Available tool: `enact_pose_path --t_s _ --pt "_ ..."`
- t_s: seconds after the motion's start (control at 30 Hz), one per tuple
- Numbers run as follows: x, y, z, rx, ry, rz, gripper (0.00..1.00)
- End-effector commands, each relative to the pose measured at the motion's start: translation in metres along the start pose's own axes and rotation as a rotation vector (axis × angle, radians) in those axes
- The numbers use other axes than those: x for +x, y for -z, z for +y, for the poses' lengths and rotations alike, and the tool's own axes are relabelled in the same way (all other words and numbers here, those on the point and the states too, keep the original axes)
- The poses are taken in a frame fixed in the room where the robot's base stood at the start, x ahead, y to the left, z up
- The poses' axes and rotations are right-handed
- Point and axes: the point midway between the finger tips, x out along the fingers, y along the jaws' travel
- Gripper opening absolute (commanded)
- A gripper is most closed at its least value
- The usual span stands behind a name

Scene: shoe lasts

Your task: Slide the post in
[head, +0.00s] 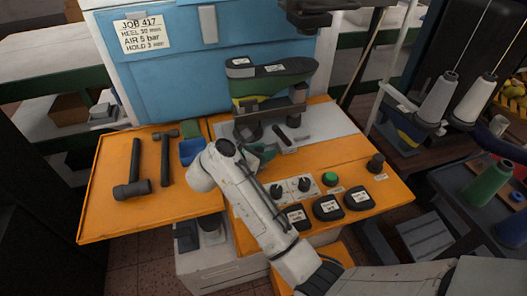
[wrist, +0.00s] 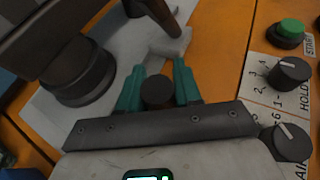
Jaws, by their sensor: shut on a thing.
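My gripper (wrist: 158,88) has teal fingers and is shut on a dark round-ended piece that looks like the post (wrist: 157,93). I see that piece nearly end-on, so its length is hidden. In the head view my gripper (head: 260,153) is low over the orange bench, in front of the machine (head: 268,92), and my wrist hides what it holds. Beyond the fingertips in the wrist view are a grey block (wrist: 172,45) and a dark slanted bar (wrist: 160,14). A thick dark cylinder (wrist: 76,74) stands to their left on the grey plate. I cannot make out a hole for the post.
Control knobs (head: 290,188), a green button (head: 330,179) and several dark pads (head: 327,207) lie to the right of my arm. Two hammers (head: 133,170) and a blue bin (head: 191,151) are on the left tray (head: 105,215). Thread cones (head: 440,97) stand at the right.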

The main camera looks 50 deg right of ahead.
Motion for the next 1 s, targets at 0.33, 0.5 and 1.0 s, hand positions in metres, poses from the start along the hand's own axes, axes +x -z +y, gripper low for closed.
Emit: enact_pose_path --t_s 0.33,0.5,1.0 --pt "0.005 -0.003 -0.004 0.000 0.001 0.000 0.00" --pt "0.025 -0.011 -0.017 0.003 0.007 0.000 0.00" --pt "0.113 -0.049 -0.073 0.002 0.009 -0.001 0.00"
